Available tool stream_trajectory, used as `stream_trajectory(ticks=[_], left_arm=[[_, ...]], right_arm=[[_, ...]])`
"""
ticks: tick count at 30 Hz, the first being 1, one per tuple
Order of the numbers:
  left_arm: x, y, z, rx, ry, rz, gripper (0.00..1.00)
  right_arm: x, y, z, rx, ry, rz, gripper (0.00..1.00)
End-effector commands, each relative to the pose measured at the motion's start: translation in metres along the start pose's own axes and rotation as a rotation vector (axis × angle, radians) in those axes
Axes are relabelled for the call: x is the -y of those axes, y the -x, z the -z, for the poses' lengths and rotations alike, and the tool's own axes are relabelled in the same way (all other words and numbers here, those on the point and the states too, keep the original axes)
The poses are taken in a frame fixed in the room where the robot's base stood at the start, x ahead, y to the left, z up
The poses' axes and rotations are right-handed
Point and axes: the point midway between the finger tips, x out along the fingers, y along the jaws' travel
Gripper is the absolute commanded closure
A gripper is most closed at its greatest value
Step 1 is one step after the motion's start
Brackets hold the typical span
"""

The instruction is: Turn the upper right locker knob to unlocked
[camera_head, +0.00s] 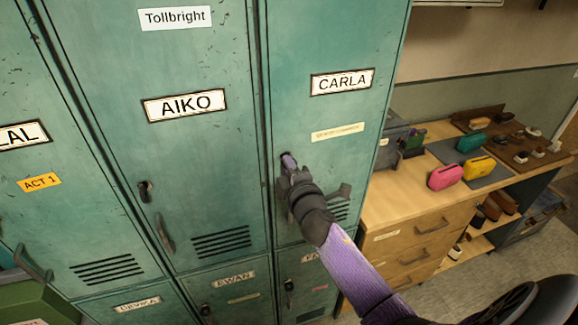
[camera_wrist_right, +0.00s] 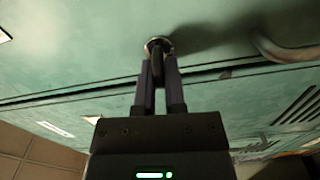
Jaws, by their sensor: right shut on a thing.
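The upper right locker (camera_head: 318,115) is teal and carries the name plate CARLA (camera_head: 341,82). My right gripper (camera_head: 288,162) is at the left edge of its door, over the knob, which it mostly hides in the head view. In the right wrist view the round metal knob (camera_wrist_right: 158,44) shows between the fingertips, and my right gripper (camera_wrist_right: 158,62) is shut on it. The knob's turn position cannot be read clearly. The locker's handle (camera_wrist_right: 280,50) is apart from the fingers, to the right. My left gripper is not in view.
The AIKO locker (camera_head: 200,150) stands to the left with its own knob (camera_head: 145,190) and handle (camera_head: 164,233). Lower lockers (camera_head: 240,300) sit beneath. A wooden drawer cabinet (camera_head: 415,215) stands close on the right, with pink (camera_head: 445,176) and yellow (camera_head: 479,168) cases on top.

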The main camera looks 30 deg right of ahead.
Motion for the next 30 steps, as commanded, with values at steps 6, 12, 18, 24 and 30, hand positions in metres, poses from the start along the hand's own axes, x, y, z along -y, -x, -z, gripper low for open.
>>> stream_trajectory(ticks=[6,12,18,24,30], left_arm=[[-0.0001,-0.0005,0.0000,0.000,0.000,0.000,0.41],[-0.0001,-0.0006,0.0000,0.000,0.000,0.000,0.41],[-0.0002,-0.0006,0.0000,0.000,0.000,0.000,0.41],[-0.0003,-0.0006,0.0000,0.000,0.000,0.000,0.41],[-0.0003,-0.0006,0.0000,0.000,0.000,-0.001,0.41]], right_arm=[[0.0012,0.0002,0.0002,-0.001,0.078,0.002,1.00],[0.0014,0.0002,0.0002,-0.001,0.110,0.002,1.00],[0.0015,0.0002,0.0001,-0.001,0.117,0.002,1.00],[0.0016,0.0002,0.0001,0.000,0.116,0.002,1.00],[0.0014,0.0002,0.0001,0.000,0.115,0.002,0.51]])
